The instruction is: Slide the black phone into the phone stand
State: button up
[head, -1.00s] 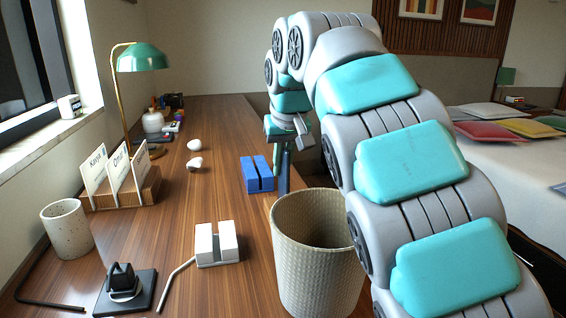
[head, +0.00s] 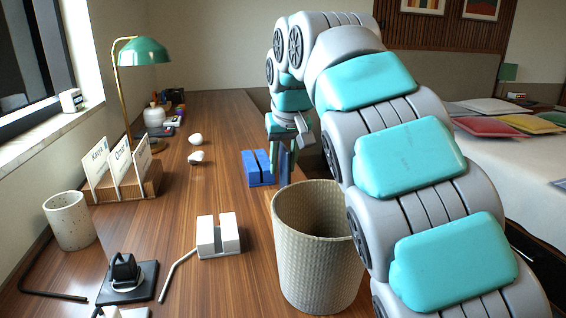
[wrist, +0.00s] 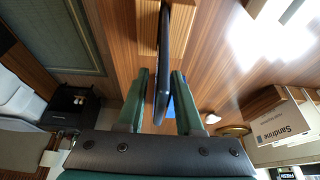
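The black phone (head: 286,164) stands upright near the desk's right edge, its lower end hidden behind the bin in the head view. In the wrist view the phone (wrist: 164,60) is seen edge-on, with a brown wooden block (wrist: 147,30) at its far end. My gripper (wrist: 161,85) is open, with a finger on each side of the phone and a narrow gap at both sides. My gripper also shows in the head view (head: 286,140). A blue slotted block (head: 256,169) stands just left of the phone. A white slotted block (head: 229,233) stands nearer; I cannot tell which is the phone stand.
A woven bin (head: 310,250) stands in front of the phone. A wooden card holder (head: 150,186), a speckled cup (head: 68,222), a black pad (head: 140,289) and a green lamp (head: 144,51) are on the left.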

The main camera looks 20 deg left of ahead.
jog(key=shift+o, duration=0.7)
